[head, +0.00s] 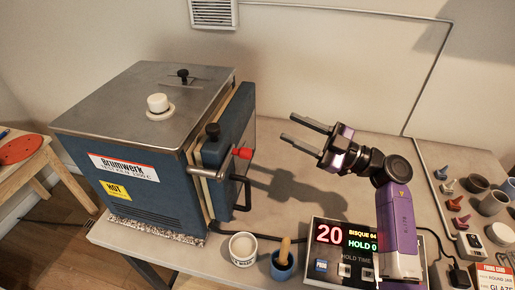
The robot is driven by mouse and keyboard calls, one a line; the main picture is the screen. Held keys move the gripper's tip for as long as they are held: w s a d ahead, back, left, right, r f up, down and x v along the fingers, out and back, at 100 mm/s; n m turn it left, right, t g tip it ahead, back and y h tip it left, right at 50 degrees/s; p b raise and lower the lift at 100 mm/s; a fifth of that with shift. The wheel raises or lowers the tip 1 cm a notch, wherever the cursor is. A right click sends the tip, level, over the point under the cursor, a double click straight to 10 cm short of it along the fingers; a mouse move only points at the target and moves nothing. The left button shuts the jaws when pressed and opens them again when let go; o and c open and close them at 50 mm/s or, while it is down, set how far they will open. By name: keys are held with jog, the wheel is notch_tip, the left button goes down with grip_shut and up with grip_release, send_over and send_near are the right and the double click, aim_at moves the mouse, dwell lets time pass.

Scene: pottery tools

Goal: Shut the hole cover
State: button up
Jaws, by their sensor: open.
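A blue kiln (150,165) with a grey metal top stands at the left of the table. On its top sit a white round plug (158,104) in a pale ring and a small black-knobbed piece (182,76) behind it. I cannot tell for sure which is the hole cover, or whether a hole is open. The kiln door (238,130) on the right side carries a black knob (212,131) and a red-tipped handle (242,153). My gripper (289,126) is open and empty, right of the door and apart from it, fingers pointing left.
A white jar (243,246) and a blue cup (283,264) with a wooden-handled tool stand at the front edge. A lit controller (345,245) sits beside my arm. Small pots and tools (477,183) lie at the right. The table behind my gripper is clear.

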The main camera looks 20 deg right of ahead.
notch_tip(320, 180, down, 7)
jog(key=s+a+m+g, duration=0.1)
jog(key=a+m+g, duration=0.1)
jog(key=g, duration=0.2)
jog(key=p+x, duration=0.1)
jog(key=x, duration=0.7)
jog(key=shift+s+a+f+m, duration=0.15)
jog(key=shift+s+f+m, duration=0.15)
jog(key=shift+m, duration=0.1)
grip_shut()
